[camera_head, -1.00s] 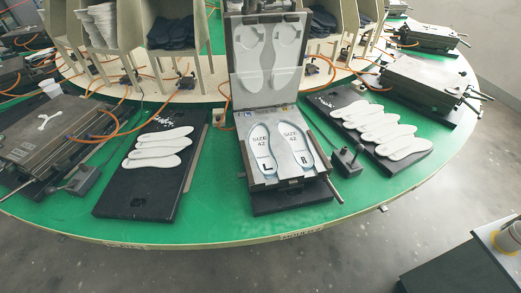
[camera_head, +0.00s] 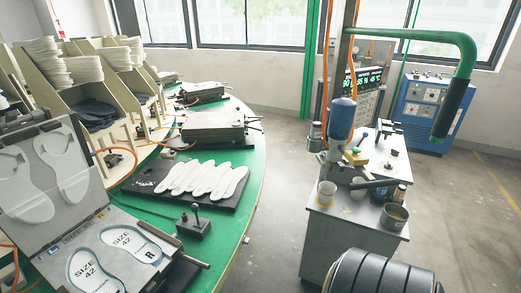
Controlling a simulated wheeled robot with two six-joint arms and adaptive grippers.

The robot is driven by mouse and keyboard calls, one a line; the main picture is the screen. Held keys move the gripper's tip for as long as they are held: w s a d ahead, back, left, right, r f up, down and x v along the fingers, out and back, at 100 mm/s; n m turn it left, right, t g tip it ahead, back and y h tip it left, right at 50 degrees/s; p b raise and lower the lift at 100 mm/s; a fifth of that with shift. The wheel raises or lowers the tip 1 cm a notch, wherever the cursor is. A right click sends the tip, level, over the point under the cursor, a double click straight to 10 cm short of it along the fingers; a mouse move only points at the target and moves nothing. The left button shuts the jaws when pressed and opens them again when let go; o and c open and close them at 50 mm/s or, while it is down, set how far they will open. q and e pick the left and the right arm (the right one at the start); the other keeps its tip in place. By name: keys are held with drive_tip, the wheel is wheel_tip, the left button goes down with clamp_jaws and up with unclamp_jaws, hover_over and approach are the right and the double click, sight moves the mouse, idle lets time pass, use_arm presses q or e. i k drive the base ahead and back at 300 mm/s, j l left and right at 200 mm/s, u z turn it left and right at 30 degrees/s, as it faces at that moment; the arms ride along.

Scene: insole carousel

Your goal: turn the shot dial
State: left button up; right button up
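I cannot pick out a shot dial for certain. A dark control panel (camera_head: 369,103) with a lit green and white readout stands at the back right, partly behind the pouring station. Small controls below its readout are too small to tell apart. A blue cabinet (camera_head: 427,106) with several round gauges or dials stands farther right against the wall. The pouring station has a blue cylindrical head (camera_head: 342,118) above a grey cabinet (camera_head: 345,240).
The green carousel table (camera_head: 236,225) fills the left, with an open insole mould (camera_head: 165,243) and white insoles (camera_head: 205,179) on a black board. Cups and a pot (camera_head: 394,215) stand on the cabinet. Grey floor lies between.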

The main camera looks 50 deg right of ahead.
sight(389, 166)
drive_tip(key=z, duration=2.55)
drive_tip(key=u, duration=0.7)
drive_tip(key=l+u, duration=0.35)
drive_tip(key=l, duration=0.2)
drive_tip(key=l+u, duration=0.35)
drive_tip(key=l, duration=0.25)
drive_tip(key=l+u, duration=0.35)
drive_tip(key=l, duration=0.2)
drive_tip(key=k+l+u, duration=0.15)
drive_tip(key=l+u, duration=0.25)
drive_tip(key=l, duration=0.15)
